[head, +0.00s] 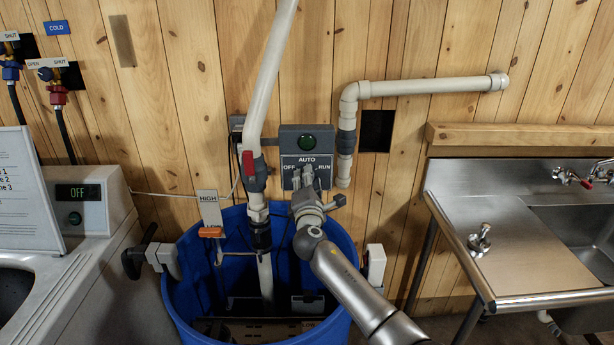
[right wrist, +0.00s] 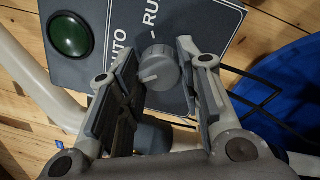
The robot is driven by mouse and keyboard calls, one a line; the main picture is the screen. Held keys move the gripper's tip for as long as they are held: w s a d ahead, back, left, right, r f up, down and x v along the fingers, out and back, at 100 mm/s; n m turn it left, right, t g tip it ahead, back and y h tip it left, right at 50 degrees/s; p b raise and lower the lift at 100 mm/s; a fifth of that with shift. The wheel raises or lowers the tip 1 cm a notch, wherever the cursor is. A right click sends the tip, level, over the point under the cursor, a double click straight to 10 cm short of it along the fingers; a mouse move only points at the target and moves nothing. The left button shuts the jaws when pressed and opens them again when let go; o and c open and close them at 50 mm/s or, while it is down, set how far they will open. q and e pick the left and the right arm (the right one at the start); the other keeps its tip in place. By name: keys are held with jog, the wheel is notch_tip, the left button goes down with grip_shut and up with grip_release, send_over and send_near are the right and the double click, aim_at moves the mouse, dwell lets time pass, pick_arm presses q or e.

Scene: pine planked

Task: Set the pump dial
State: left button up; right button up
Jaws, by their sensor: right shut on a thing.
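The pump control box (head: 306,150) is grey, on the plank wall above the blue tub. Its dark panel reads OFF at left, AUTO at top and RUN at right. The round grey pump dial (right wrist: 158,68) sits between the two fingers of my right gripper (right wrist: 160,85), which is shut on it. A pale mark on the dial points to the lower left in the right wrist view; I cannot tell which label it meets. In the head view my right gripper (head: 305,182) covers the dial. A green lamp (head: 307,144) above AUTO looks dark.
The blue tub (head: 345,250) stands below, with a white pipe (head: 272,75) and red-handled valve beside the box. A HIGH sign (head: 209,207) is at its left. A steel sink counter (head: 500,255) is at right, a washer reading OFF (head: 80,205) at left.

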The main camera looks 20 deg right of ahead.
jog(key=shift+d+r+n+p, duration=0.15)
jog(key=shift+n+p, duration=0.4)
jog(key=shift+n, duration=0.5)
jog(key=shift+r+n+p, duration=0.1)
jog(key=shift+n+p, duration=0.45)
jog(key=shift+n, duration=0.5)
jog(key=o, duration=0.8)
jog(key=shift+w, duration=0.1)
jog(key=shift+c, duration=0.2)
jog(key=o, duration=0.3)
jog(key=shift+f, duration=0.1)
jog(key=v, duration=1.2)
jog(key=shift+d, duration=0.2)
